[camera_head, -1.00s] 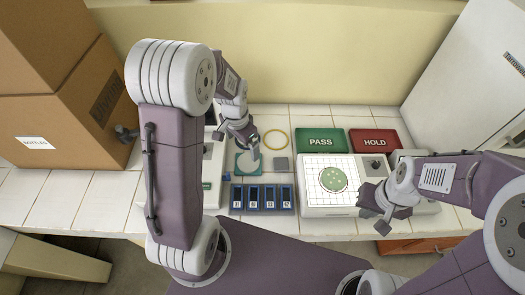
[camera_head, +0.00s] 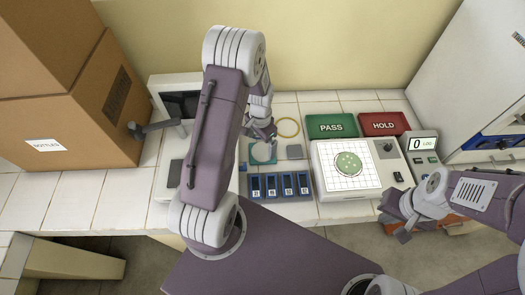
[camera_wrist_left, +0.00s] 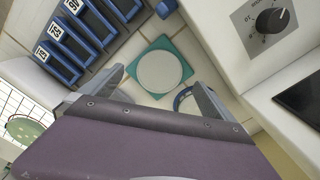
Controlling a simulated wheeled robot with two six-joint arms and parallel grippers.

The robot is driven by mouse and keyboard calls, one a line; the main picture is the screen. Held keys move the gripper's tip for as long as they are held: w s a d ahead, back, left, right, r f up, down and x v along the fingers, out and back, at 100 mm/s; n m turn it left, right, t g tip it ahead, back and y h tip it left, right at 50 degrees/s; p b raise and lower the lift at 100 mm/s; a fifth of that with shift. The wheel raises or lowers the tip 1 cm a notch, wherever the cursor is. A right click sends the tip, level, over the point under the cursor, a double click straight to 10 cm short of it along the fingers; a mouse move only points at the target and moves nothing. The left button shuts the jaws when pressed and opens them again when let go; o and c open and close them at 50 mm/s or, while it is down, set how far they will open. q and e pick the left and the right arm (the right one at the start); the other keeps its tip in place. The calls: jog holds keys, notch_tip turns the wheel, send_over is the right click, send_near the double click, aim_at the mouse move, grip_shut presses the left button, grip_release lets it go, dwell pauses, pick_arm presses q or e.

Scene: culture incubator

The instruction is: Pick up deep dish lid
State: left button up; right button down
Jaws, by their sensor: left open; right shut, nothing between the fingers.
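A pale round disc (camera_wrist_left: 160,72), which looks like the dish lid, lies on a square teal pad (camera_wrist_left: 181,48); the disc (camera_head: 262,152) also shows in the head view. My left gripper (camera_wrist_left: 160,95) is open and empty, its fingers pointing down at the bench on the far side of the pad. A blue-rimmed round thing (camera_wrist_left: 183,97) shows beside its right finger, partly hidden; I cannot tell what it is. My right gripper (camera_head: 398,226) is shut and empty at the bench's front right.
A rack with several blue slots (camera_head: 280,186) stands in front of the pad. A gridded device bears a green-spotted dish (camera_head: 347,163). PASS (camera_head: 331,126) and HOLD (camera_head: 384,124) trays stand behind.

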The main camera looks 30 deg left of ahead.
aim_at(262, 152)
pick_arm(q)
jog(key=shift+f, duration=0.4)
jog(key=f, duration=0.1)
jog(key=f+p, duration=0.1)
jog(key=f, duration=0.2)
jog(key=shift+w+d, duration=0.1)
jog(key=shift+w, duration=0.15)
jog(key=shift+f, duration=0.2)
jog(key=c, duration=1.3)
jog(key=shift+r, duration=0.1)
